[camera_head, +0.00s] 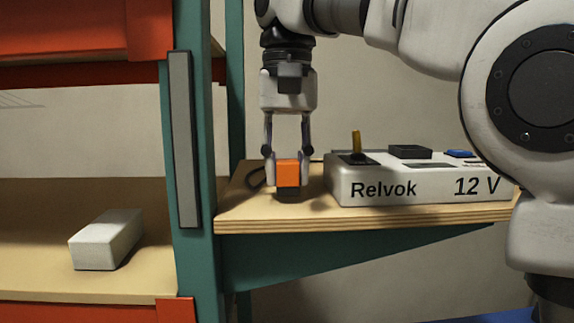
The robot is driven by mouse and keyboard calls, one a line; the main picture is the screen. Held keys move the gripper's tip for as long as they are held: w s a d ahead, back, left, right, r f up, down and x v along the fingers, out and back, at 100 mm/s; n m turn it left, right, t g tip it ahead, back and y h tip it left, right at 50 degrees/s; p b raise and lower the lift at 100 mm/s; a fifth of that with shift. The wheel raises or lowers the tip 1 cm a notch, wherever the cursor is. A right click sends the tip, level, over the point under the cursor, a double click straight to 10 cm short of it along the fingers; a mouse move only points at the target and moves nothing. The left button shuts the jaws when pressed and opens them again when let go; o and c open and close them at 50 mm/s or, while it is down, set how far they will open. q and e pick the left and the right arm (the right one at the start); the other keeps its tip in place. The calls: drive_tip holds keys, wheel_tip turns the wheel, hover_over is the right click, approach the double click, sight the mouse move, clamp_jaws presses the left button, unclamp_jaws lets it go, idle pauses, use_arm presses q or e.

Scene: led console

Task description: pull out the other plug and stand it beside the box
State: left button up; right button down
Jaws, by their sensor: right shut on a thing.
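The white box (412,187), lettered "Relvok" and "12 V", stands on a wooden shelf. An orange plug with a dark lower end (288,175) is upright left of the box, apart from it. My right gripper (288,172) points down and is shut on this orange plug, at or just above the shelf surface; I cannot tell whether it touches. My left gripper is not in view.
The wooden shelf (270,218) has a narrow free strip in front of the plug. A white block (106,239) lies on the lower left shelf. My arm covers the box's right end.

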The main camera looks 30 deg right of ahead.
drive_tip(key=shift+f+b, duration=0.6)
idle(0.5)
drive_tip(key=c, duration=0.8)
unclamp_jaws()
drive_tip(key=shift+r, duration=0.1)
